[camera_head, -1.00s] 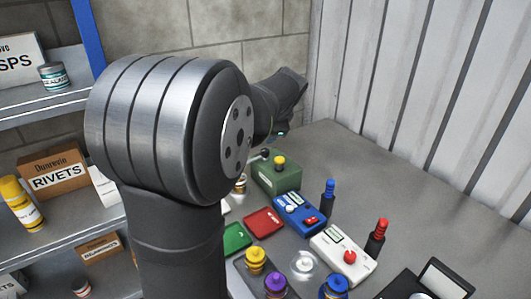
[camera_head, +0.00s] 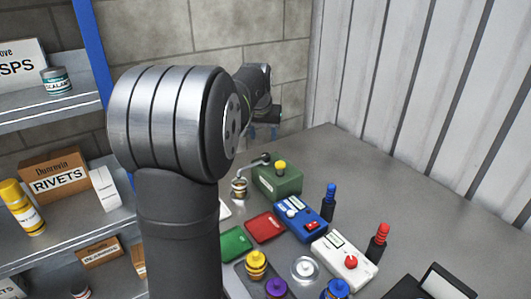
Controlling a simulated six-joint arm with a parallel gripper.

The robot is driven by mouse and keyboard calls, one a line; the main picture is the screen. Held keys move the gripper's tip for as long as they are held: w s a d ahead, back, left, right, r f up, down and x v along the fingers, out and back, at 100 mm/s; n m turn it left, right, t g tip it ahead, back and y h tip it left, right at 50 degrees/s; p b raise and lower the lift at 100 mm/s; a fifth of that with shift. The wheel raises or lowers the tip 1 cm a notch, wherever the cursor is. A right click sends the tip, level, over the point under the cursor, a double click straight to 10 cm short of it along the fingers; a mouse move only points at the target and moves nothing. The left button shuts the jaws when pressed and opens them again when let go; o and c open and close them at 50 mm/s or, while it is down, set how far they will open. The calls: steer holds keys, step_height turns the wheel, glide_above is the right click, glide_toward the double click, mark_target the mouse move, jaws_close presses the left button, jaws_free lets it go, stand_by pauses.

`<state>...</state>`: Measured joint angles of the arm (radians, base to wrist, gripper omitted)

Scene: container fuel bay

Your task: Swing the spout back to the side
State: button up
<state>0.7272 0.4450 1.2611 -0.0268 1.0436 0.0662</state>
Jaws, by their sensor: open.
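A green box (camera_head: 277,180) with a yellow knob (camera_head: 281,165) stands at the back of the table. Its dark spout (camera_head: 254,161) reaches out to the left, its end above a small metal-and-amber jar (camera_head: 239,186). My gripper (camera_head: 263,132) is open and empty, raised behind and above the spout, with its fingers pointing down. It is apart from the spout and the box. My arm hides part of the table's left side.
A blue box (camera_head: 297,212) and a white box (camera_head: 344,258) stand in front of the green one. Green (camera_head: 235,243) and red (camera_head: 266,227) trays lie to their left. Blue (camera_head: 329,199) and red (camera_head: 378,239) handled dark bodies stand to the right. The back right table is clear.

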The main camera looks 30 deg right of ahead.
mark_target(266, 154)
steer(key=x, duration=1)
steer(key=shift+f, duration=0.1)
jaws_close()
